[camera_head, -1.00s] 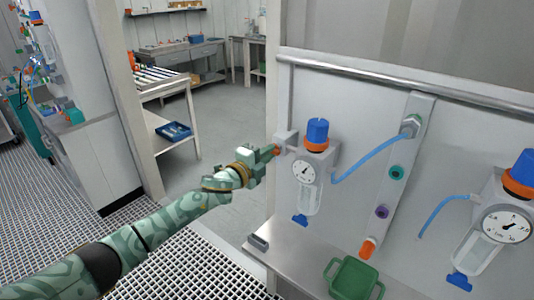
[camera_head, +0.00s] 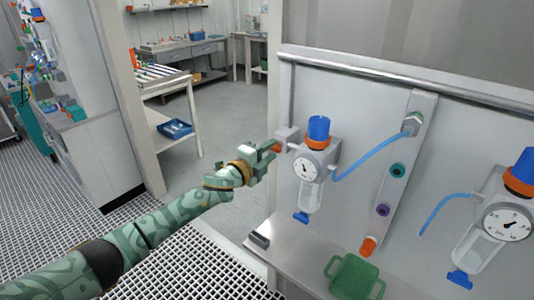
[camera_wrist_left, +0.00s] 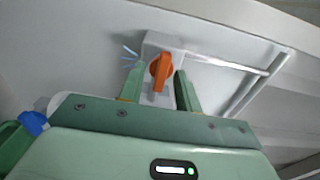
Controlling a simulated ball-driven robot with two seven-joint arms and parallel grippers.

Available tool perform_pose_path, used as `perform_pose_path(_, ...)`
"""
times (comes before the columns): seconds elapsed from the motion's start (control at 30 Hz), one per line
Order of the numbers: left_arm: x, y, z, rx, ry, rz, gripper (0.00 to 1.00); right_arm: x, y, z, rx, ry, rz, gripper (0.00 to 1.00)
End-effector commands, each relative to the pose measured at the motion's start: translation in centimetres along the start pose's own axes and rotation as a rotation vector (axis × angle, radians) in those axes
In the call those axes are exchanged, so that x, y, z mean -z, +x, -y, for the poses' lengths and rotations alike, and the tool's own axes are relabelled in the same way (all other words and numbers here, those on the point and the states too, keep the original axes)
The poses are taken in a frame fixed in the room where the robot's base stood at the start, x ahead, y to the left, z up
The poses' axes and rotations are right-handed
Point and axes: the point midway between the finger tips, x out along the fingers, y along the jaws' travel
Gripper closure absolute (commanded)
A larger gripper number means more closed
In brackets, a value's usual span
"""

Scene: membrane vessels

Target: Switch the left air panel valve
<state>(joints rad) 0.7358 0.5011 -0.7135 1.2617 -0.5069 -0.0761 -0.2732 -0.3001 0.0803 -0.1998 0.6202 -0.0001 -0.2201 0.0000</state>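The left air panel valve is a small orange handle (camera_head: 277,147) on a pale grey block (camera_head: 287,135), left of the left regulator (camera_head: 312,165) with its blue knob and round gauge. The left wrist view shows the orange handle (camera_wrist_left: 162,71) standing roughly upright on its block. My left gripper (camera_head: 271,149) is at the handle. In the left wrist view its green fingers (camera_wrist_left: 159,88) are open, one on each side of the handle, with visible gaps. The fingertips partly hide the handle in the head view. My right gripper is out of view.
A second regulator (camera_head: 497,215) hangs at the right. A blue hose (camera_head: 371,158) runs from the left regulator to a fitting strip. A green tray (camera_head: 353,277) stands on the shelf (camera_head: 300,254) below. A rail (camera_head: 400,77) crosses the panel top. Free floor lies left of the panel.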

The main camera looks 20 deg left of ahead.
Motion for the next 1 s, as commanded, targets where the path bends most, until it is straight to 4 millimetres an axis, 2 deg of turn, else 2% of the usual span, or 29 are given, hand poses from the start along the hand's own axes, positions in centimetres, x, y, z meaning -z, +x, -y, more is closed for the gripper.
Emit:
perform_pose_path(0.13, 0.0, -0.9, 0.0, -0.001, -0.001, 0.0, 0.66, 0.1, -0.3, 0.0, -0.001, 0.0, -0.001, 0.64)
perform_pose_path(0.23, -0.1, -2.7, 0.2, -0.001, 0.001, 0.001, 0.66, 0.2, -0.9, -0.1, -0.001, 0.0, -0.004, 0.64)
perform_pose_path(0.5, 0.0, -10.1, -0.1, -0.003, -0.001, -0.001, 0.66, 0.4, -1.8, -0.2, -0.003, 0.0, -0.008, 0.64)
perform_pose_path(0.7, 0.0, -14.4, -0.2, -0.003, -0.001, 0.0, 0.66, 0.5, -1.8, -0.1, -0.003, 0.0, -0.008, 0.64)
perform_pose_path(0.83, 0.0, -15.8, -0.2, -0.003, 0.0, 0.0, 0.66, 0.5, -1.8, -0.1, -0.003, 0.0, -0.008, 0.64)
perform_pose_path(1.0, 0.0, -16.4, -0.1, -0.001, 0.001, 0.0, 0.66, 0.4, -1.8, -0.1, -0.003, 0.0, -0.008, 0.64)
